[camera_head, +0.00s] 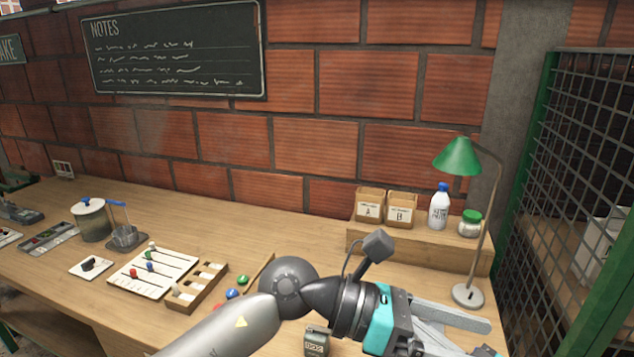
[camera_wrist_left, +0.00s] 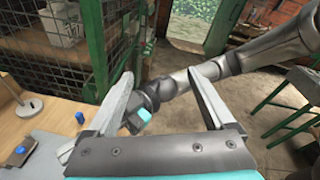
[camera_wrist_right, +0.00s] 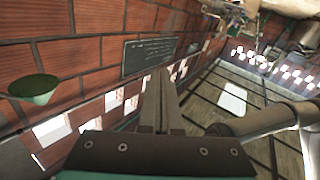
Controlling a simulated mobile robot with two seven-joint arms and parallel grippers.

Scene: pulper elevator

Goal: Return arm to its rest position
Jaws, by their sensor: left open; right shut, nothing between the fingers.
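My left arm crosses the bottom of the head view from the lower left. Its left gripper (camera_head: 490,338) points right, in front of the low wooden shelf and the lamp. In the left wrist view the fingers of this gripper (camera_wrist_left: 160,74) stand wide apart with nothing held between them. My right arm shows beyond them, its teal wrist part close to the gap. In the right wrist view my right gripper (camera_wrist_right: 160,72) has its fingers together and empty, with the brick wall and chalkboard beyond. The right gripper does not show clearly in the head view.
A green lamp (camera_head: 459,157) stands at the right of the workbench (camera_head: 300,258), near a mesh cage (camera_head: 570,160). A bottle (camera_head: 439,208) and boxes sit on the low shelf. A slider board (camera_head: 153,271) and small coloured knobs lie left of my arm.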

